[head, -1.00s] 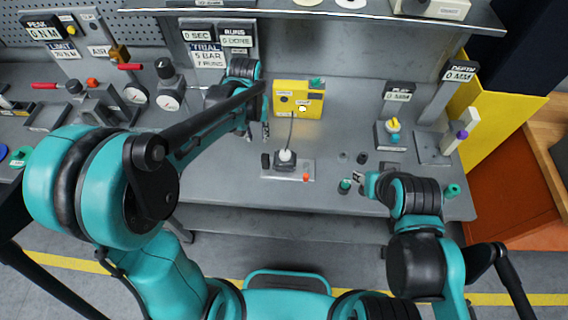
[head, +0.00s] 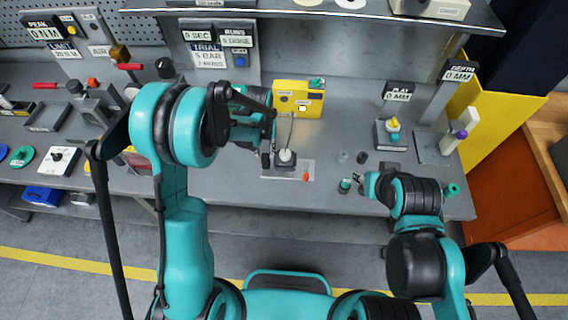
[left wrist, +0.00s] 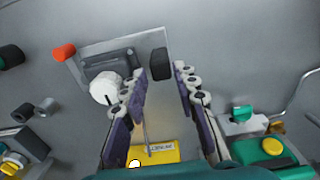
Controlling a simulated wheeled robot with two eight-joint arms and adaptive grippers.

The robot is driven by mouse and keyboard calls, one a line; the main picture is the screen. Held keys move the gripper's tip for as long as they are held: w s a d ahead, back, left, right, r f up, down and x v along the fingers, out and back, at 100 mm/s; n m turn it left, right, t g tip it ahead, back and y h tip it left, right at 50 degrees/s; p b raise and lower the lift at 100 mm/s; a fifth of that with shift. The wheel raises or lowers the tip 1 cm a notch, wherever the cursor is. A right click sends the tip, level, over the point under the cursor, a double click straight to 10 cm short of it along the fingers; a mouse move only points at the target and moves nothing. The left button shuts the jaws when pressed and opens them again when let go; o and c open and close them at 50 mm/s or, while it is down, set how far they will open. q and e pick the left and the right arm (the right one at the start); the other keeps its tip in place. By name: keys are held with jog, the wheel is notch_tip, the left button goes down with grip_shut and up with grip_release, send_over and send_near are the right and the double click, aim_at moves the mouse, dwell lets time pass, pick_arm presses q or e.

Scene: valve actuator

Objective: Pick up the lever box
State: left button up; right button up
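The lever box appears to be the dark box with a white boot (head: 286,157) and a thin upright lever, on a grey plate (head: 268,174) mid-bench. In the left wrist view its white boot (left wrist: 106,89) lies left of my fingers. A black cylinder (left wrist: 158,63) at the plate's edge shows between and beyond the fingertips. My left gripper (left wrist: 162,82) is open and empty, pointing down towards the plate; in the head view my arm partly hides it. My right gripper (head: 360,179) is low beside a small green-topped cylinder; its fingers are too small to judge.
A yellow box (head: 298,98) stands behind the lever box. Small dark cylinders (head: 362,157) stand to the right. A shelf (head: 330,14) overhangs the back.

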pick_arm(q)
jog(key=f, duration=0.3)
jog(key=shift+w, duration=0.2)
jog(key=shift+r, duration=0.1)
grip_shut()
